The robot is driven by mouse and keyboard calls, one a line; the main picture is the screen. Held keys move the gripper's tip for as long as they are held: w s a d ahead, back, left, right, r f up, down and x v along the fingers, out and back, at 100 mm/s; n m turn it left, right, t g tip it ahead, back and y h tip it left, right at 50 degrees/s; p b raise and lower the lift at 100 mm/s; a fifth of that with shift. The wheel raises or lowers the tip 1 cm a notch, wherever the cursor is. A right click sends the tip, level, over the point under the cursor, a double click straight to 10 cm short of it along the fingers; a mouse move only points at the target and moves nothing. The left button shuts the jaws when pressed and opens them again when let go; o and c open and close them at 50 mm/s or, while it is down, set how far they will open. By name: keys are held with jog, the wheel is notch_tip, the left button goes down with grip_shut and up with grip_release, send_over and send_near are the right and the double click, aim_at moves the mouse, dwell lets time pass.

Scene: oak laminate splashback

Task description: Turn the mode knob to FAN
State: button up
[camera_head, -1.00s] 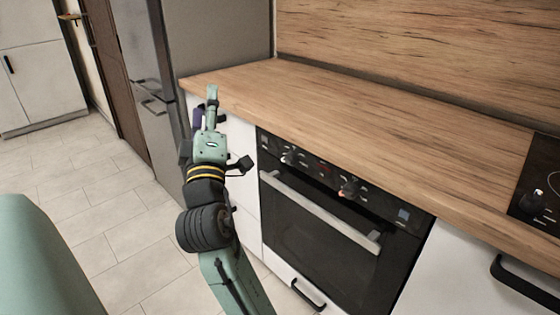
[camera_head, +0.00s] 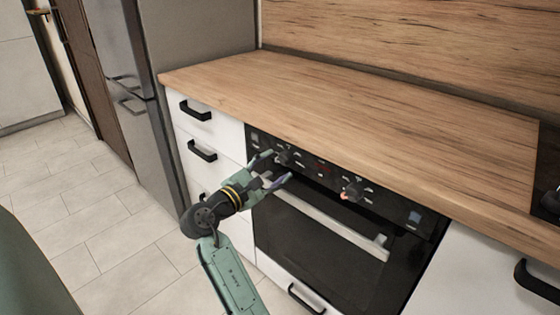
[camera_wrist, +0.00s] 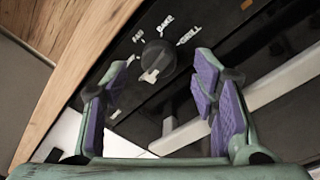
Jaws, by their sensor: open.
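The mode knob (camera_wrist: 155,60) is a dark round knob on the black oven panel. In the wrist view, FAN (camera_wrist: 138,37), BAKE (camera_wrist: 165,22) and GRILL (camera_wrist: 190,33) are printed around its far side. A pale mark (camera_wrist: 150,75) shows on the knob's near edge, on the side away from BAKE; I cannot tell which setting is selected. In the head view, the knob (camera_head: 283,157) sits at the panel's left. My gripper (camera_head: 274,168) is open and empty in front of it, with its purple-padded fingers on either side of the knob in the wrist view. Contact is not visible.
A second knob (camera_head: 352,190) is further right on the panel. The oven door handle (camera_head: 325,222) runs just below my fingers. The wooden worktop (camera_head: 340,110) overhangs above, and white drawers with black handles (camera_head: 202,150) stand to the left.

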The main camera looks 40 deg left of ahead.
aim_at(281, 162)
jog(key=shift+w, duration=1.6)
jog(key=c, duration=1.2)
jog(key=shift+o, duration=0.2)
